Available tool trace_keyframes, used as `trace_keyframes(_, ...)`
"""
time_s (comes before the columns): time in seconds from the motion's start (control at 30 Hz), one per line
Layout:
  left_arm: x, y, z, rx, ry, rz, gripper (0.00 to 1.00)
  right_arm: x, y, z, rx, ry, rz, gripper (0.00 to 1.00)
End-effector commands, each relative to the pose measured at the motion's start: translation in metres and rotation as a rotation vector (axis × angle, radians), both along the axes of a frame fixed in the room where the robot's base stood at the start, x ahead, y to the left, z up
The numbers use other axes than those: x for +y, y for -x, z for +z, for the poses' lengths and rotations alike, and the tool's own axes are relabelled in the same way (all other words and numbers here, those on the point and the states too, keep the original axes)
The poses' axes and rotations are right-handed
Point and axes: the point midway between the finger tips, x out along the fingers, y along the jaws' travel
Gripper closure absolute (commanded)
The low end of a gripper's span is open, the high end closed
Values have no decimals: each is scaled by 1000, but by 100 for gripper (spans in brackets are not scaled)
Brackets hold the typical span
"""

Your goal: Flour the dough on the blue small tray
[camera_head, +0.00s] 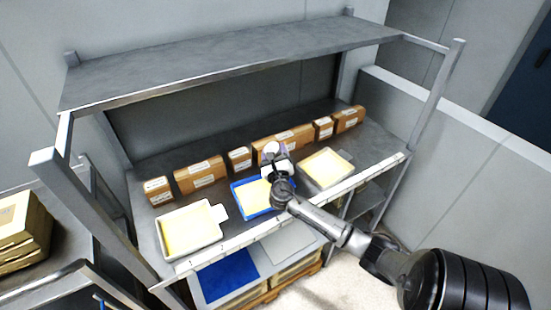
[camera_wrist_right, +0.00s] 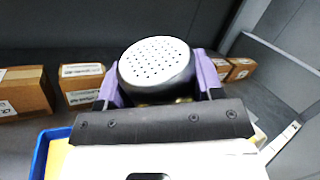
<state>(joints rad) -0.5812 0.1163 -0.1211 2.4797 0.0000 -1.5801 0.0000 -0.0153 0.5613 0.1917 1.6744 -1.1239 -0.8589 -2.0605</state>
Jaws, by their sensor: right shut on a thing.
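The blue small tray (camera_head: 240,207) stands on the shelf counter between two white trays. Pale yellow dough (camera_head: 255,196) lies in it, partly hidden by my right arm. My right gripper (camera_head: 273,158) is above the back of the blue tray. The perforated end faces the wrist camera. The blue tray's edge (camera_wrist_right: 40,155) shows at lower left in that view. I cannot see any flour falling. My left gripper is not in view.
A white tray with yellow dough (camera_head: 216,233) stands to the left, another (camera_head: 341,183) to the right. Several cardboard boxes (camera_head: 201,175) line the back of the counter. An upper shelf (camera_head: 230,62) hangs above. Posts (camera_head: 435,95) bound the sides.

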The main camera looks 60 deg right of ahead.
Motion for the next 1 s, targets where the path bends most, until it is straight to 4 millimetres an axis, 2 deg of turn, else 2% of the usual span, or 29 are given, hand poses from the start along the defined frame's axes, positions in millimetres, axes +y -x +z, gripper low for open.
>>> trace_keyframes(0.03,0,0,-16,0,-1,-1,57,0,0,-9,24,44,1,69)
trace_keyframes(0.4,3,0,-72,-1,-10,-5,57,3,-2,-30,236,374,1,69)
trace_keyframes(0.7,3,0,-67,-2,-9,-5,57,16,-11,-54,529,828,1,69)
trace_keyframes(1.0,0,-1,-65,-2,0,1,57,23,-15,-68,657,1030,0,69)
